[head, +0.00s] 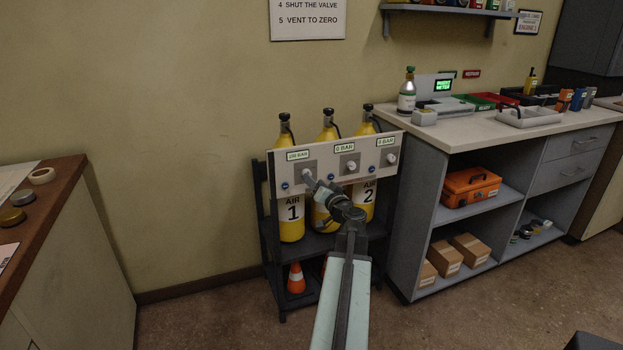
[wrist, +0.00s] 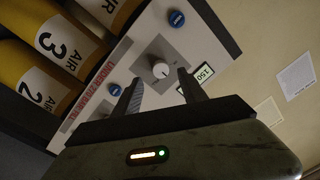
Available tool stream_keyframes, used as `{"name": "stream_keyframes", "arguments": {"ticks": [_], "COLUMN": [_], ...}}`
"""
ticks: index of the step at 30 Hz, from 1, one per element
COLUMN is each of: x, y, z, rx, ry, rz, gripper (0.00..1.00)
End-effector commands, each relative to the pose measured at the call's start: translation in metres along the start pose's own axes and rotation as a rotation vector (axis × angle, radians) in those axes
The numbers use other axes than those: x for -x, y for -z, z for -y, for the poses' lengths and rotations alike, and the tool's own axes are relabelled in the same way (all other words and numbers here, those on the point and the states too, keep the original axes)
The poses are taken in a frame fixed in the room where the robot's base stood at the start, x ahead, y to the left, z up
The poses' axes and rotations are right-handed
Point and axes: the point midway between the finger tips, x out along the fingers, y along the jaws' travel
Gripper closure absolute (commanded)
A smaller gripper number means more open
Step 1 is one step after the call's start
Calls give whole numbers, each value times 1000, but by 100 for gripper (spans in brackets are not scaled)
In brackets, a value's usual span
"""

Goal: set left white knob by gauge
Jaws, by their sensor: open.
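The left white knob (head: 307,173) sits on a grey plate on the white panel (head: 277,170) above the gas cylinders. In the wrist view the knob (wrist: 160,70) is round and white with a dark pointer mark. Its gauge (head: 298,156) is a small lit display; in the wrist view the gauge (wrist: 195,78) appears upside down and reads 150. My gripper (head: 312,180) is at the left knob. In the wrist view my gripper (wrist: 157,88) is open, with one finger to each side of the knob. I cannot tell whether the fingers touch it.
The middle knob (head: 351,165) and right knob (head: 391,158) are on the same panel, with gauges reading 0 BAR. Blue round fittings (wrist: 176,18) are close to the left knob. A workbench (head: 460,132) stands right of the rack. Floor (head: 210,320) is free to the left.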

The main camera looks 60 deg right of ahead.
Motion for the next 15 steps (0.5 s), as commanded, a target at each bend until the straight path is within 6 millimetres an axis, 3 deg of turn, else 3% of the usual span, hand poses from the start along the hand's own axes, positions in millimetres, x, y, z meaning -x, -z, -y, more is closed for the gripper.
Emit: {"name": "stream_keyframes", "arguments": {"ticks": [3,6,14,15], "x": [-27,-39,-40,-40], "y": [0,0,0,0], "z": [-1,-1,0,0], "rx": [0,0,0,0], "ry": [2,1,0,0], "rz": [2,1,1,1], "gripper": [50,50,50,62]}}
